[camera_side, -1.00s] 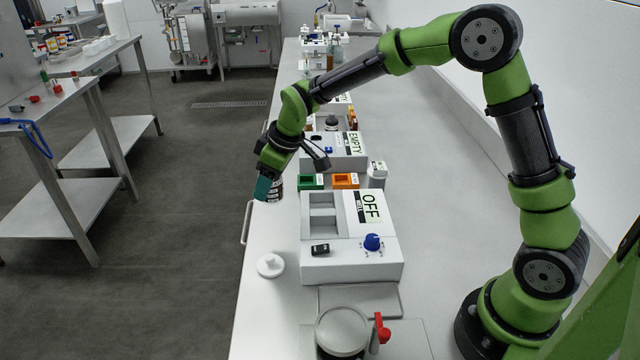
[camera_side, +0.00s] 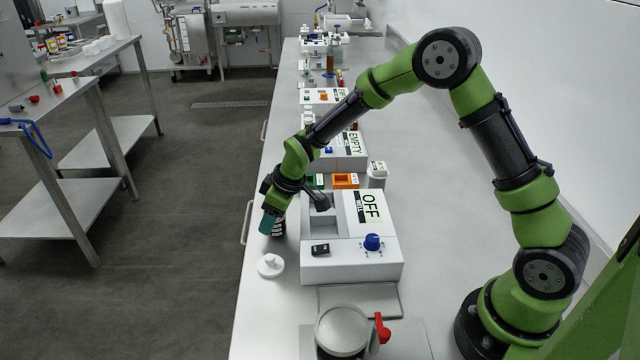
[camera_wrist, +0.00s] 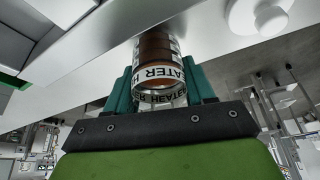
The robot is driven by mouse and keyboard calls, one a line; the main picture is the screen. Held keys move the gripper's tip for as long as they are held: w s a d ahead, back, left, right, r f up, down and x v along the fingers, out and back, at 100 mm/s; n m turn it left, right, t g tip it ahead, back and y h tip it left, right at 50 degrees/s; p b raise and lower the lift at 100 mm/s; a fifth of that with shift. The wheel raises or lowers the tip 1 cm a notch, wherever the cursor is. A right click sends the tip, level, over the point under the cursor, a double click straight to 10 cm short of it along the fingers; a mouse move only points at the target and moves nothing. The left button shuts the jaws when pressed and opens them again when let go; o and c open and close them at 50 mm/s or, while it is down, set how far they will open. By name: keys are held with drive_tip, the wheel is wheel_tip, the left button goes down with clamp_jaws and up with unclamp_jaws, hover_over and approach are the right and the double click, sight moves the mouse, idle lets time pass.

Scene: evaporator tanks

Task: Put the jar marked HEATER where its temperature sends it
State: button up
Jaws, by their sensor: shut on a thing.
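My gripper (camera_side: 270,222) is shut on the jar marked HEATER (camera_wrist: 156,65), a brown jar with a white band lettered in black. In the wrist view the jar sits between the teal fingers (camera_wrist: 160,88). In the side view the jar (camera_side: 279,227) shows partly behind the fingers, held at the left of the white unit (camera_side: 352,260) whose display reads OFF (camera_side: 371,206). That unit has open wells (camera_side: 324,222), partly covered by my wrist. I cannot read a temperature.
A white round lid with a knob (camera_side: 270,265) lies on the bench just in front of the jar. A white capped container (camera_side: 377,173) stands by the orange tray. A second unit reads EMPTY (camera_side: 355,142). A round vessel with a red handle (camera_side: 342,332) is nearest the camera.

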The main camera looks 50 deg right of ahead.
drive_tip(key=shift+f, duration=0.15)
drive_tip(key=o, duration=1.2)
drive_tip(key=w+v, duration=0.1)
drive_tip(key=v, duration=1.5)
drive_tip(key=s+d+r+m+t, duration=0.1)
drive_tip(key=s+r+m, duration=0.1)
drive_tip(key=s, duration=0.5)
drive_tip(key=s+r+m+t, duration=0.1)
drive_tip(key=s+r+m, duration=0.2)
drive_tip(key=s, duration=0.5)
drive_tip(key=s+d+r+m+t, duration=0.1)
drive_tip(key=s+r+m, duration=0.2)
drive_tip(key=s, duration=0.4)
drive_tip(key=shift+s+d+m, duration=0.3)
drive_tip(key=shift+s+m, duration=0.05)
drive_tip(key=shift+m, duration=0.35)
